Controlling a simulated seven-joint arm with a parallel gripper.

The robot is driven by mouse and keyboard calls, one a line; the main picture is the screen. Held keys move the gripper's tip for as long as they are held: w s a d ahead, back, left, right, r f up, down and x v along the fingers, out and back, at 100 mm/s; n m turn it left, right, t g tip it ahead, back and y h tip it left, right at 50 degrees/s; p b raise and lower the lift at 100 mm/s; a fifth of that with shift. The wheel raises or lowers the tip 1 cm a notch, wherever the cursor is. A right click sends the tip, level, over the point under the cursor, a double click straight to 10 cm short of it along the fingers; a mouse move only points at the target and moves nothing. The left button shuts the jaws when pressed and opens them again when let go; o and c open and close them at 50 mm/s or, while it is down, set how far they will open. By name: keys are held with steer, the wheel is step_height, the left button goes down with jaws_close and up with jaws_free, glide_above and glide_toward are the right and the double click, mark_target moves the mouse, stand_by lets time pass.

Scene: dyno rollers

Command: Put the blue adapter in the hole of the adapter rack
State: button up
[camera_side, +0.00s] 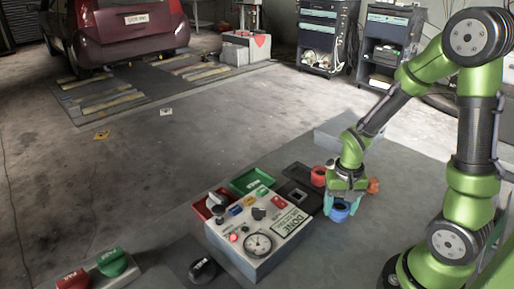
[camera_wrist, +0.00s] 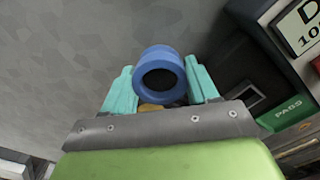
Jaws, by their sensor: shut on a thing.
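The blue adapter (camera_wrist: 160,57) is a short ring with a dark bore, held between the two teal fingers of my gripper (camera_wrist: 160,88) in the wrist view. In the side view the blue adapter (camera_side: 340,212) hangs under my gripper (camera_side: 343,200), right of the control box. My gripper is shut on it. A red ring-shaped piece (camera_side: 318,176) and an orange piece (camera_side: 373,186) are just behind and beside my gripper. The adapter rack's hole cannot be made out clearly; a dark plate with a square opening (camera_side: 297,194) lies left of my gripper.
The control box (camera_side: 262,232) with buttons, a gauge and a DONE panel stands left of my gripper. Green (camera_side: 250,179) and red (camera_side: 204,206) trays lie behind it. Floor in front of my gripper is clear.

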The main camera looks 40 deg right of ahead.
mark_target(339, 208)
steer(key=shift+f, duration=0.25)
steer(key=shift+f, duration=0.15)
steer(key=o, duration=1.3)
step_height(339, 208, up, 12)
steer(key=a+r+n+t, duration=0.1)
steer(key=a+r+t, duration=0.1)
steer(key=a+r, duration=0.1)
steer(key=a+r+n+t+y, duration=0.1)
steer(key=a+r+n+t, duration=0.1)
steer(key=a+r, duration=0.1)
steer(key=s+a+r+n+t, duration=0.1)
steer(key=a+r+t, duration=0.1)
steer(key=a+r, duration=0.1)
steer(key=shift+s+a+r+n+t+y, duration=0.1)
steer(key=shift+a+r+n+t+y, duration=0.25)
steer(key=shift+r, duration=0.2)
steer(key=shift+c, duration=0.2)
steer(key=shift+s+a+r+t, duration=0.1)
steer(key=shift+a+r+t, duration=0.15)
steer(key=shift+a, duration=0.05)
steer(key=shift+c, duration=1.1)
